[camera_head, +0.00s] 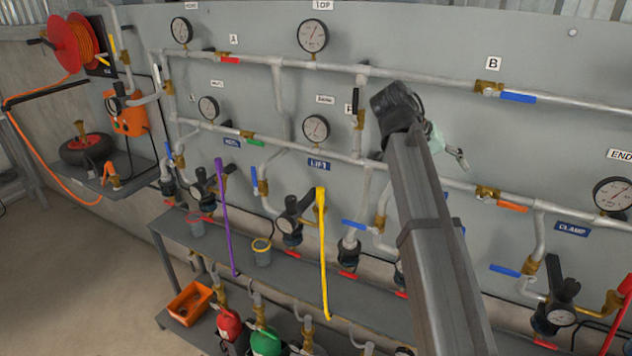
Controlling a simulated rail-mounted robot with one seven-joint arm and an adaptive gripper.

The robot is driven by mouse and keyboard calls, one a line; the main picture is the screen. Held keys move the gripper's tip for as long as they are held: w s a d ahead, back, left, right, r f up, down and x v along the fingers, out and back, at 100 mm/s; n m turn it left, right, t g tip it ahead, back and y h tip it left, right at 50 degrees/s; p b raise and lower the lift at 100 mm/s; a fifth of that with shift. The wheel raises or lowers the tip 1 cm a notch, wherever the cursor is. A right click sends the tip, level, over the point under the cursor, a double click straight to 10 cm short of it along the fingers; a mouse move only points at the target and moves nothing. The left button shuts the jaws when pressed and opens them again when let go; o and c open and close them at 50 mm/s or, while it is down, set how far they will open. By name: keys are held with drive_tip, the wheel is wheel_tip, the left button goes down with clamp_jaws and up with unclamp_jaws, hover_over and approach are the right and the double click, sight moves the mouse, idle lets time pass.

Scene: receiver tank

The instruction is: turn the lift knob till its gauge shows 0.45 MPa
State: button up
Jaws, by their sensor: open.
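The blue LIFT label (319,164) is on the grey panel, left of the middle. Below it is a regulator with a dark knob (305,201) and a small round gauge (285,225) on its left. The gauge's needle and numbers are too small to read. The knob points up and to the right, just left of a yellow hose. My gripper (460,158) is small and partly turned away, up and to the right of the knob, well apart from it. It is open, and no held object shows.
My arm covers the panel between LIFT and CLAMP (572,229). A similar regulator (201,187) stands left, another (564,298) right. A yellow hose (322,255) and purple hose (224,215) hang over the shelf (215,247). A grey cup (262,252) stands there. Pipes and colored valve levers cross the panel.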

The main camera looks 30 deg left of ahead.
drive_tip(key=s+a+n+g+y+p, duration=0.2)
drive_tip(key=a+n+y+p, duration=0.3)
drive_tip(key=a, duration=1.9)
drive_tip(key=n+g+y+p, duration=0.2)
drive_tip(key=n+g+p, duration=0.15)
drive_tip(key=n, duration=0.35)
hover_over(290, 197)
wheel_tip(290, 197, down, 2)
wheel_tip(290, 197, down, 18)
drive_tip(key=p, duration=0.4)
drive_tip(key=shift+d+r, duration=0.1)
drive_tip(key=shift+r, duration=0.15)
drive_tip(key=c, duration=1.1)
